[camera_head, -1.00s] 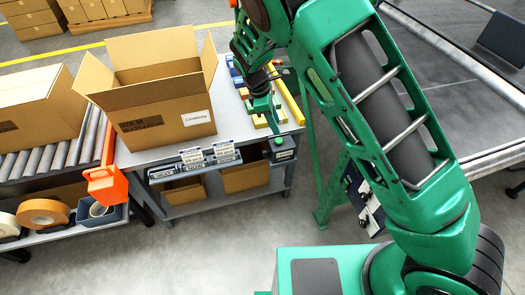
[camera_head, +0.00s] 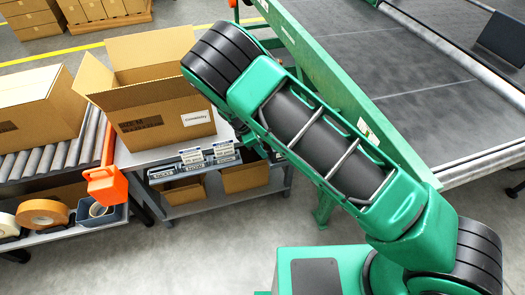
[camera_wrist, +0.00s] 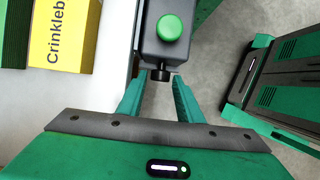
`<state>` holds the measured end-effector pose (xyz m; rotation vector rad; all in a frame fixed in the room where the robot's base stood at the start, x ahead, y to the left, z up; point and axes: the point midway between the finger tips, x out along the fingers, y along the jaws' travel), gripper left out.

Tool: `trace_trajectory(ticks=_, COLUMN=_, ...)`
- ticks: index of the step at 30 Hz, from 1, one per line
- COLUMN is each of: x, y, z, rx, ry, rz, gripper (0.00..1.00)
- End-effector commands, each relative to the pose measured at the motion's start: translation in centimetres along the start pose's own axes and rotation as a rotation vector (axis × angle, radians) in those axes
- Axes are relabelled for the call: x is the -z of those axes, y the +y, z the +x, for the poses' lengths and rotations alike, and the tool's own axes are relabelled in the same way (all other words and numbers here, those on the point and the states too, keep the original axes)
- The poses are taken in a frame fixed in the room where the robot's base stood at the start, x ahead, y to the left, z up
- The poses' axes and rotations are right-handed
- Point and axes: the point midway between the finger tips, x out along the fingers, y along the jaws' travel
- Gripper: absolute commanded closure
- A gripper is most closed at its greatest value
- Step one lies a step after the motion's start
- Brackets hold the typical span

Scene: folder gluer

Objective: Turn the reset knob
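In the wrist view a dark grey control box (camera_wrist: 158,45) with a round green button (camera_wrist: 173,27) is mounted at the table's edge. A short black knob (camera_wrist: 160,75) sticks out of the box face toward me; I take it for the reset knob, though no label on it is readable. My gripper (camera_wrist: 159,84) is open, its two green fingers pointing at the box. The knob lies between the fingertips in the picture, with a gap on each side; I cannot tell the depth exactly. In the head view my arm hides the gripper and the knob.
The table (camera_head: 160,154) carries an open carton (camera_head: 165,115). In the wrist view a yellow box (camera_wrist: 62,35) stands on the white tabletop (camera_wrist: 80,95), left of the control box. A green machine frame (camera_head: 325,75) runs behind my arm. Floor shows below the knob.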

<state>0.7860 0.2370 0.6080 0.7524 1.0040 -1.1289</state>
Motion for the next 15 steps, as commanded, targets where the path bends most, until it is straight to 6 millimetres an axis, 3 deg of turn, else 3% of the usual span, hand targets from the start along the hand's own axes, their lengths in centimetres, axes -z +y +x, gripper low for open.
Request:
trace_trajectory(ticks=6, x=0.0, y=0.0, z=1.7, rx=0.000, ry=0.001, rz=0.001, gripper=0.67)
trace_trajectory(ticks=15, x=0.0, y=0.0, z=1.9, rx=0.000, ry=0.001, rz=0.001, gripper=0.67)
